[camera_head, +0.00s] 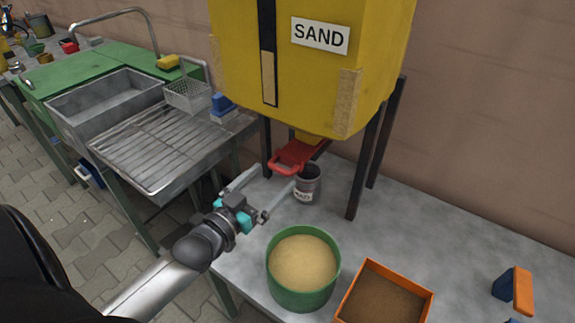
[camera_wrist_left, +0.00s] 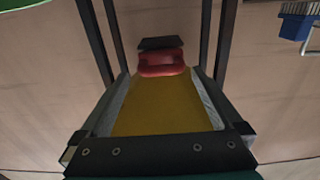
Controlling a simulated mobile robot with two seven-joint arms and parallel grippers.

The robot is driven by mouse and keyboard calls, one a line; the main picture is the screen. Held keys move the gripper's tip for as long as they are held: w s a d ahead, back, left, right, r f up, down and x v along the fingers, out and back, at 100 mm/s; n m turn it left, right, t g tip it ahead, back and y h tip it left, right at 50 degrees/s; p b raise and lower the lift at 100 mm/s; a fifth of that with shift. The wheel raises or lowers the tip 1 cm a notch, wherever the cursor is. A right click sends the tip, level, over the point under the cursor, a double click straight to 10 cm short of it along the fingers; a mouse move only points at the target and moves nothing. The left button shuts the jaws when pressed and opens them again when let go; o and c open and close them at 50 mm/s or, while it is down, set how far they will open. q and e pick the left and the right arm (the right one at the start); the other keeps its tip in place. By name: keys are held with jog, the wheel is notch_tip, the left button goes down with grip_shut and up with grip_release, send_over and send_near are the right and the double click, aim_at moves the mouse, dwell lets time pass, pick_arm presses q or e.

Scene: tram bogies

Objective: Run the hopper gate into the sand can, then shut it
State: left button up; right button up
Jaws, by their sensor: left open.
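The yellow sand hopper (camera_head: 295,75) stands on dark legs over the grey table. Its red gate handle (camera_head: 289,160) sticks out below, toward my left arm. The small grey sand can (camera_head: 307,184) stands upright on the table just below the gate, with a dark mouth and a pale label. My left gripper (camera_head: 276,177) is open and empty, its fingers pointing at the handle. In the left wrist view the red handle (camera_wrist_left: 162,65) shows between the two fingertips (camera_wrist_left: 161,73), apparently a little beyond them; contact cannot be told. My right gripper is out of view.
A green tub of sand (camera_head: 303,263) and an orange tray (camera_head: 383,294) stand near the table's front. The metal sink unit (camera_head: 160,148) lies left. Dark hopper legs (camera_head: 364,170) flank the can. The table right of the hopper is mostly clear.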

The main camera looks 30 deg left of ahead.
aim_at(283, 169)
pick_arm(q)
jog(key=w+b, duration=0.1)
jog(key=w, duration=0.6)
jog(key=shift+d+b, duration=0.3)
jog(key=shift+b, duration=0.1)
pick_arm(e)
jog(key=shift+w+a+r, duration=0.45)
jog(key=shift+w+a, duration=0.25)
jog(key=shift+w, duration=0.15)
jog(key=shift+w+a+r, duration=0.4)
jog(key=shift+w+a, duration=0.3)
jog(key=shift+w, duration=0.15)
pick_arm(q)
jog(key=shift+w, duration=0.1)
jog(key=shift+c, duration=0.4)
jog(key=shift+d, duration=0.1)
grip_shut()
